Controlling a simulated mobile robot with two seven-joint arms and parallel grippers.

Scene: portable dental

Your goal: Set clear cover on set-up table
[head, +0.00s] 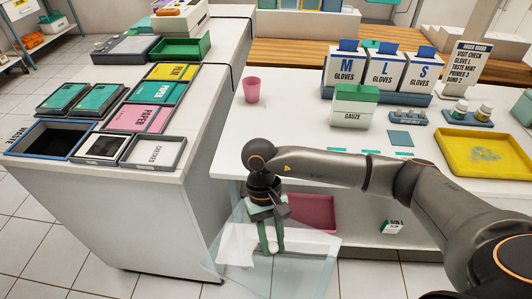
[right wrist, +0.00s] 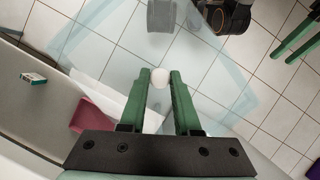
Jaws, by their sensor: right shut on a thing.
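The clear cover (head: 235,270) is a large see-through sheet with a pale knob. My right gripper (head: 270,248) is shut on the knob (right wrist: 159,78), which shows between the green fingers in the right wrist view. The cover hangs tilted in front of the white table (head: 285,112), off its top, with floor tiles showing through. Its full outline is faint. Two green fingers of my left gripper (right wrist: 282,55) show apart at the upper right of the right wrist view, with nothing between them; the head view does not show it.
A pink cup (head: 252,90), gauze box (head: 352,108), glove boxes (head: 385,70) and yellow tray (head: 445,140) stand on the white table. Its front left top is clear. A red bin (head: 310,212) sits below. The left counter (head: 200,150) holds trays and a waste box (head: 48,139).

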